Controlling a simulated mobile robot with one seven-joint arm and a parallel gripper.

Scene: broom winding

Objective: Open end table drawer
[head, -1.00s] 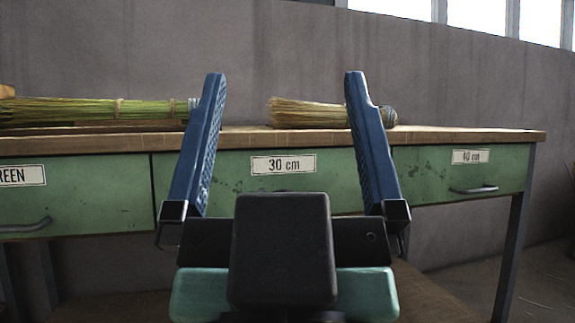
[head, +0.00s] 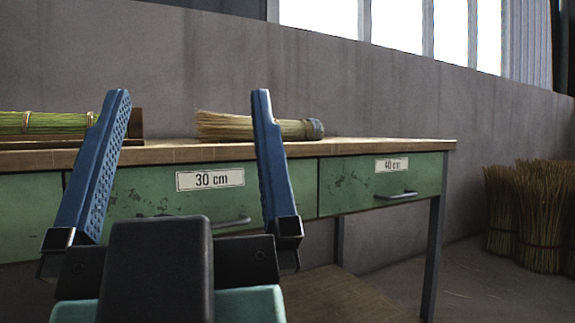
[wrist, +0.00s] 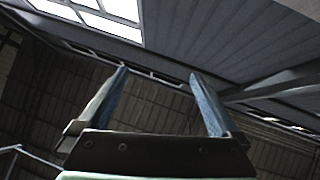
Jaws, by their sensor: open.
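A green table with a wooden top (head: 380,146) stands in front of me in the head view. Its rightmost drawer (head: 345,188) carries a "40 cm" label, has a metal handle (head: 397,195) and is shut. The drawer to its left (head: 140,197) is labelled "30 cm", looks shut, and its handle (head: 232,222) is partly hidden by my gripper. Only part of a third drawer front (head: 28,200) shows at the left edge. My gripper (head: 190,95) is open and empty, pointing up in front of the table and touching nothing. In the wrist view my fingers (wrist: 158,75) show against the roof.
A bundle of green straw (head: 45,122) and a pale brush bundle (head: 225,126) lie on the tabletop. Tall straw bundles (head: 535,215) stand on the floor at right by the grey wall (head: 400,100).

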